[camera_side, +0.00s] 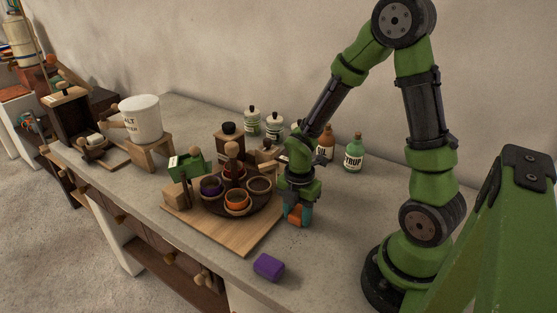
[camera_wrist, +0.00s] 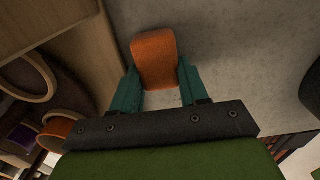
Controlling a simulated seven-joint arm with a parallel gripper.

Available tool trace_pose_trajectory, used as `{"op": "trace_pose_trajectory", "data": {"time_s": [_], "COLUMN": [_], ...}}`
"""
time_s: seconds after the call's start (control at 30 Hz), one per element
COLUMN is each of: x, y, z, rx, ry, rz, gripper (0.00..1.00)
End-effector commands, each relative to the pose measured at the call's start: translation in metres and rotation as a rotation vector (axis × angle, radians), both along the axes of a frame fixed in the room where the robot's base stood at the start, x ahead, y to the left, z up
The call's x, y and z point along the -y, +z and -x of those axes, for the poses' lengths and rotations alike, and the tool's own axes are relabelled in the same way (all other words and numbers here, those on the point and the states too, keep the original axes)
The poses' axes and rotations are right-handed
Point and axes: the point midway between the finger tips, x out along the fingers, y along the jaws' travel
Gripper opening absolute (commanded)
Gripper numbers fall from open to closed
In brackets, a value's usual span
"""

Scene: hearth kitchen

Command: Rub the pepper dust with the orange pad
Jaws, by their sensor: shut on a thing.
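My gripper (camera_side: 298,212) points down just right of the wooden board. It is shut on the orange pad (camera_side: 294,214), which sits between its teal fingers, low over the grey counter. In the wrist view the orange pad (camera_wrist: 156,58) shows between the fingertips of my gripper (camera_wrist: 157,85). I cannot tell whether the pad touches the counter. A few faint dark specks on the counter (camera_side: 318,238) near the gripper may be pepper dust, but they are too small to be sure.
A purple block (camera_side: 269,266) lies near the counter's front edge. The wooden board (camera_side: 226,235) left of my gripper bears a dark round tray with several small bowls. Bottles, including a green one (camera_side: 354,155), stand behind. The counter right of my gripper is clear.

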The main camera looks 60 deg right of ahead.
Motion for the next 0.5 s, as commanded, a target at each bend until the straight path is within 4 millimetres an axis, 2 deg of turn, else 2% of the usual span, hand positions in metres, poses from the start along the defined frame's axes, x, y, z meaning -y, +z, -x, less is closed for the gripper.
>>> {"op": "trace_pose_trajectory", "data": {"time_s": [0.07,0.5], "x": [0.005,-0.037], "y": [0.000,0.000], "z": [0.005,0.005], "rx": [-0.002,-0.002], "ry": [-0.002,0.004], "rz": [0.000,0.000], "gripper": [0.15,0.15]}}
